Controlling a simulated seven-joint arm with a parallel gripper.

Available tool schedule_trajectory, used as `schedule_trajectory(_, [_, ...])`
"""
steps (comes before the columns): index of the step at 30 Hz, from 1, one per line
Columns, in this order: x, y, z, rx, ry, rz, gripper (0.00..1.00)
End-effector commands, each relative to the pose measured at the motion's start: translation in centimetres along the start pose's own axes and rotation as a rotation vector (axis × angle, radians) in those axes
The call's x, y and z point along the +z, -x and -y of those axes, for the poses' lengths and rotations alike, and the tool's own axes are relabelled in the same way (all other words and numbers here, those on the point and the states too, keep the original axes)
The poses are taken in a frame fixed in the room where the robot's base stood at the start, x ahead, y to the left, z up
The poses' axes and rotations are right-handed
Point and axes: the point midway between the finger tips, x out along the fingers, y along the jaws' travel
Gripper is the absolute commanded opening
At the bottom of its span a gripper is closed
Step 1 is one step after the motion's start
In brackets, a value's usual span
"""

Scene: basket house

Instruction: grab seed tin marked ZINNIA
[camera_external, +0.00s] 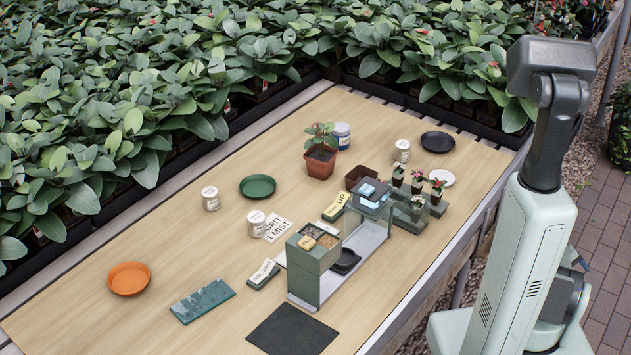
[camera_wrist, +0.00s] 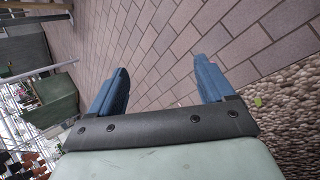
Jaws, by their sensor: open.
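Three small white tins with printed labels stand on the wooden table (camera_external: 190,260) in the external view. One tin (camera_external: 210,199) is at the left, one tin (camera_external: 256,224) is near the middle beside a lettered card, and one tin (camera_external: 402,151) is at the back right. A larger blue and white tin (camera_external: 342,135) stands behind the potted plant. The label lettering is too small to read, so I cannot tell which is ZINNIA. My gripper (camera_wrist: 161,65) shows in the wrist view with its two blue fingers apart and empty, pointing at brick paving away from the table.
A grey-green shelf unit (camera_external: 304,278) stands at the front middle. A terracotta potted plant (camera_external: 320,160), green dish (camera_external: 257,186), black dish (camera_external: 437,142), orange dish (camera_external: 129,279) and small flower pots (camera_external: 417,183) are spread about. Dense plants line the back. The left table surface is mostly clear.

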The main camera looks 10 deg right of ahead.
Motion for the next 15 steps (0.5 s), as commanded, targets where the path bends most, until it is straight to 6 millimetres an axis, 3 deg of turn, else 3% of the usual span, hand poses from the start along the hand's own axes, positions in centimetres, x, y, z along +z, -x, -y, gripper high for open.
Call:
schedule_trajectory(11, [-5.8,2.9,-3.1,-0.006,0.089,-0.021,0.81])
schedule_trajectory(15, [-8.9,4.8,-5.0,-0.011,0.14,-0.033,0.81])
